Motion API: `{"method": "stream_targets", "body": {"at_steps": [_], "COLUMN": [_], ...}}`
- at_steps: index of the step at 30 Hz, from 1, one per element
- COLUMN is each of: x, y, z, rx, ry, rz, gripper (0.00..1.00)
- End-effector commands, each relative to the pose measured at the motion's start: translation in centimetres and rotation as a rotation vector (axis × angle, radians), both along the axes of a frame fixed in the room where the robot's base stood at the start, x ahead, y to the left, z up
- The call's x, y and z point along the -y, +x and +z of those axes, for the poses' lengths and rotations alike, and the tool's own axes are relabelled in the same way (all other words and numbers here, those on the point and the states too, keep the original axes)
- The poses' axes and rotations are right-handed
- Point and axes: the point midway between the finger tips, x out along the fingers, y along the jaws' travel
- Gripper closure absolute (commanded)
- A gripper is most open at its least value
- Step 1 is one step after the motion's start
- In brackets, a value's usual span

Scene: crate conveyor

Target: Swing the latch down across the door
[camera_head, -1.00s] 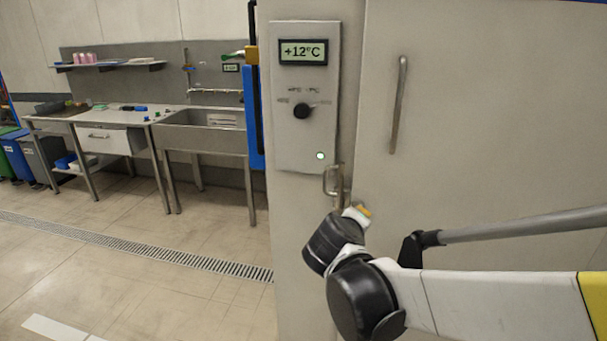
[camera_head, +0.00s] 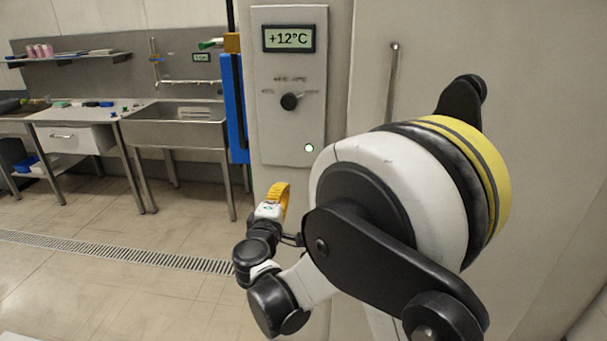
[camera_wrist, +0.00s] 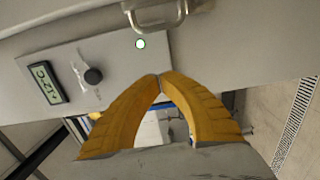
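The pale door (camera_head: 500,60) looks closed in the head view, with a vertical bar handle (camera_head: 391,85) near its left edge. A bent metal loop (camera_wrist: 183,14) shows at the top of the wrist view, on the grey surface close to the control panel; I cannot tell if it is the latch or a fitting for it. My arm hides that spot in the head view now. My gripper (camera_wrist: 160,76) has yellow fingers with tips together and nothing between them. It also shows in the head view (camera_head: 281,187), below the panel and apart from the loop.
The control panel (camera_head: 290,130) has a +12°C display, a black knob and a lit green lamp. A blue upright part (camera_head: 237,110) stands left of it. A sink (camera_head: 175,128) and a worktable (camera_head: 75,117) line the back wall. The floor at left is clear, crossed by a drain grate (camera_head: 120,252).

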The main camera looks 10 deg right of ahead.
Motion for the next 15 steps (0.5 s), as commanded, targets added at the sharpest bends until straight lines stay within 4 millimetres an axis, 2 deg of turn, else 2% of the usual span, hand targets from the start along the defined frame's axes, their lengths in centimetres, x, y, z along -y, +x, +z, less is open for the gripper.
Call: {"method": "stream_targets", "body": {"at_steps": [5,15], "x": [0.6,3.0], "y": [1.2,7.7], "z": [-0.1,-0.3], "rx": [-0.001,-0.001], "ry": [0.001,0.001], "rz": [-0.003,-0.003], "gripper": [1.00,1.00]}}
